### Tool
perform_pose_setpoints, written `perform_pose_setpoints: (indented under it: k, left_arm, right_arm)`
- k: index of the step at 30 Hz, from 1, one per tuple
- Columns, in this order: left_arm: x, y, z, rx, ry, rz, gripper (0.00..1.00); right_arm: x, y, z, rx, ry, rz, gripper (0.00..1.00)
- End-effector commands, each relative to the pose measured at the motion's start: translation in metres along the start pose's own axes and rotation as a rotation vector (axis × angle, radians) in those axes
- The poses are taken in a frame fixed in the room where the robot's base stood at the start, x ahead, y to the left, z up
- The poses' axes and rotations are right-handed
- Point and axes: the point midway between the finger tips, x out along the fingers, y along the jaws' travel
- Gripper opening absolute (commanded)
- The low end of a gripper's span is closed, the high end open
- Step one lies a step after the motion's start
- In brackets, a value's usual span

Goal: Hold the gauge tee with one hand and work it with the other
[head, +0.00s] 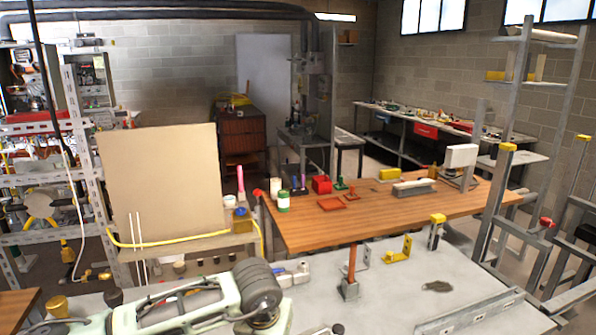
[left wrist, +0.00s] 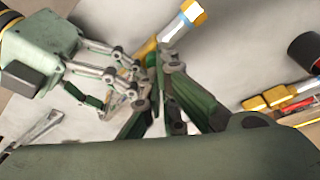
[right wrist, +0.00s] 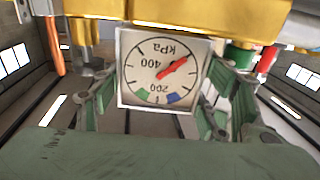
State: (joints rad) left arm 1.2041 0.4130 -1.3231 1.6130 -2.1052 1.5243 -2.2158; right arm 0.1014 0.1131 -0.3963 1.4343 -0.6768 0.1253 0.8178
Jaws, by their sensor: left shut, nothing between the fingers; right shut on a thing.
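The gauge tee (right wrist: 215,15) fills the top of the right wrist view as a gold body. Its square white kPa dial (right wrist: 160,70) has a red needle and appears upside down. My right gripper (right wrist: 163,90) has its fingers on either side of the dial and is shut on the tee. In the left wrist view a yellow part (left wrist: 145,48), seemingly of the tee, shows behind the fingers. There my left gripper (left wrist: 158,62) is shut and empty close to that part; I cannot tell whether they touch. My right gripper (left wrist: 125,82) reaches in from the left. The head view shows neither gripper.
In the head view a grey worktop (head: 400,285) lies in front, with a yellow bracket (head: 399,250) and a red-handled piece (head: 350,272). A wooden table (head: 400,215) stands behind. A pale cylinder with a yellow end (left wrist: 182,27) is near my left gripper.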

Motion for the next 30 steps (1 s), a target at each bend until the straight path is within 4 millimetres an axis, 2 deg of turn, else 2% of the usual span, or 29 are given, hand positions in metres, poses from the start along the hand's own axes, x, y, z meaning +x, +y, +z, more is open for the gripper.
perform_pose_setpoints:
  k: [18,30]
  left_arm:
    - [0.061,0.0,0.015,0.0,-0.001,0.0,0.0]
    - [0.067,0.0,0.018,0.001,-0.001,0.001,0.0]
  right_arm:
    - [0.0,0.0,0.0,-0.003,0.0,0.0,0.12]
    - [0.0,0.0,0.0,-0.003,0.0,-0.001,0.12]
